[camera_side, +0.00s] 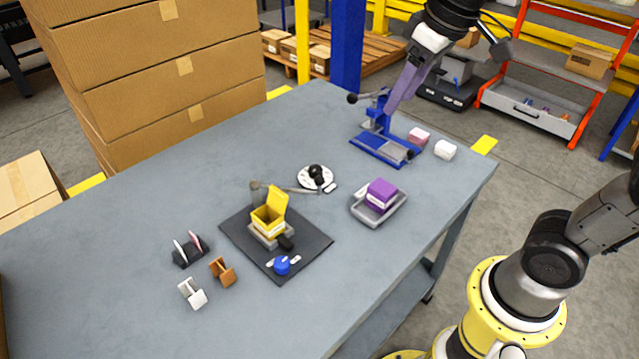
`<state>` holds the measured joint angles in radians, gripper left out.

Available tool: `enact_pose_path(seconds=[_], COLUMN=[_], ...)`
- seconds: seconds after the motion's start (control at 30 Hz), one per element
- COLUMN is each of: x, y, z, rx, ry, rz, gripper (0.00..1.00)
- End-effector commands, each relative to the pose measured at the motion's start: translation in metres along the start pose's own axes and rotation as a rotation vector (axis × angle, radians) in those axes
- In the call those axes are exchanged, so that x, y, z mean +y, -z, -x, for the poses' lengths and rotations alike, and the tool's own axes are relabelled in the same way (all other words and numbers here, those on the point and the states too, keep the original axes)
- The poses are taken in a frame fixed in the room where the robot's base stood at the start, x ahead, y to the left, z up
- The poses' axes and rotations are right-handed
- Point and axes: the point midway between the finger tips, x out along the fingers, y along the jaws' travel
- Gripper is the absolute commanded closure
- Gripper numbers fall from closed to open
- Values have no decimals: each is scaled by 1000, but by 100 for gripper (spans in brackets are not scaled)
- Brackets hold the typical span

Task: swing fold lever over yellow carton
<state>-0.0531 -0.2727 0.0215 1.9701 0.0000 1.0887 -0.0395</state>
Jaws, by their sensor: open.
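The yellow carton (268,222) sits in a grey holder on a dark mat (314,243), with its flap standing up. The fold lever (288,188) is a thin grey bar running from a post behind the carton out to the right. Its black knob (316,172) appears over a round white plate. The lever is beside the carton, not over it. My gripper (396,103) is at the upper right, far from the lever, in front of a blue hand press in this view. Its fingers are seen nearly edge-on and nothing shows between them.
A grey tray (360,212) holds a purple carton (381,193). A blue knob (282,265) is on the mat's front. Small holders stand left. The table's far left is clear.

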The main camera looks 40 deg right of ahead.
Motion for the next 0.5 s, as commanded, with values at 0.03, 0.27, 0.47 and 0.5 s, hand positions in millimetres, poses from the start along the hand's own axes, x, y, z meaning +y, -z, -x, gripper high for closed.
enact_pose_path(seconds=[0.03,0.27,0.47,0.5], x=[-1,-5,-10,-11], y=[7,35,58,61], z=[-4,-22,-43,-47], rx=[-13,-66,-113,-123], ry=[2,9,14,15], rz=[5,24,40,43], gripper=[44,44,44,44])
